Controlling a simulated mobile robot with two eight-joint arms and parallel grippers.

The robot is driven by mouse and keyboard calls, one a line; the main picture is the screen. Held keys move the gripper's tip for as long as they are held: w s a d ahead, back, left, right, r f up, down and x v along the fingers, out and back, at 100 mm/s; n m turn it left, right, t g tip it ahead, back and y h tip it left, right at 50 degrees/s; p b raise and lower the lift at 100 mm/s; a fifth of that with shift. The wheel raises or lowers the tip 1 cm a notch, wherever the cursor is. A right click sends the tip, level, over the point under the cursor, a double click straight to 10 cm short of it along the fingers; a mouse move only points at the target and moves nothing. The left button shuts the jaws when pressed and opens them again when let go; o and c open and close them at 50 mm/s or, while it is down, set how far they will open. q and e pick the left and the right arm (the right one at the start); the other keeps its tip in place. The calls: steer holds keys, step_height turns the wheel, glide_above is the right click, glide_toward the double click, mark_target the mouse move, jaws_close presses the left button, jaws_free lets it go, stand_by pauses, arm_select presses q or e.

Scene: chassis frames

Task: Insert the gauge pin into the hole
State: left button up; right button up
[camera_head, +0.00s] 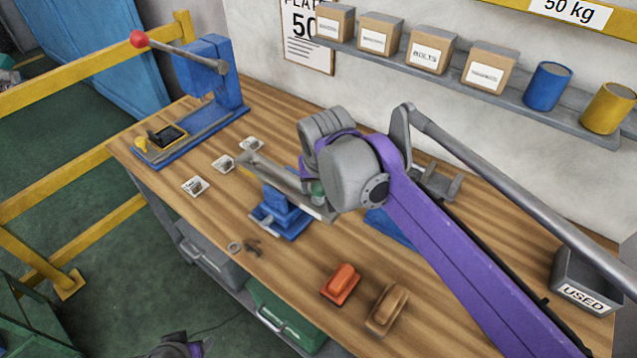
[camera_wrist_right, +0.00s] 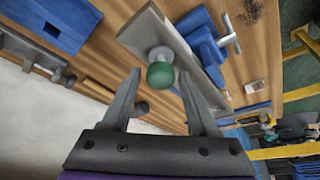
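A pin with a round green knob (camera_wrist_right: 160,76) and a grey collar stands at a long grey metal bar (camera_wrist_right: 150,35). I cannot tell how deep its shaft sits, and no open hole shows clearly. In the head view the bar (camera_head: 275,172) is in a blue vise (camera_head: 283,213), and the green knob (camera_head: 318,191) shows partly beside my right wrist. My right gripper (camera_wrist_right: 160,72) is open, its fingers apart on either side of the knob in the wrist picture; no contact shows. In the head view my wrist hides its fingers. My left gripper's fingers are not visible.
A blue lever press (camera_head: 212,70) stands at the far left, with several small white cards (camera_head: 195,186) nearby. An orange block (camera_head: 341,284) and a brown block (camera_head: 387,309) lie near the front edge. A grey USED bin (camera_head: 585,281) is at the right.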

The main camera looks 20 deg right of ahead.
steer(key=shift+o, duration=0.8)
steer(key=p+v, duration=0.1)
steer(key=v, duration=0.9)
steer(key=shift+r, duration=0.4)
steer(key=shift+s+f, duration=0.1)
steer(key=shift+s, duration=0.05)
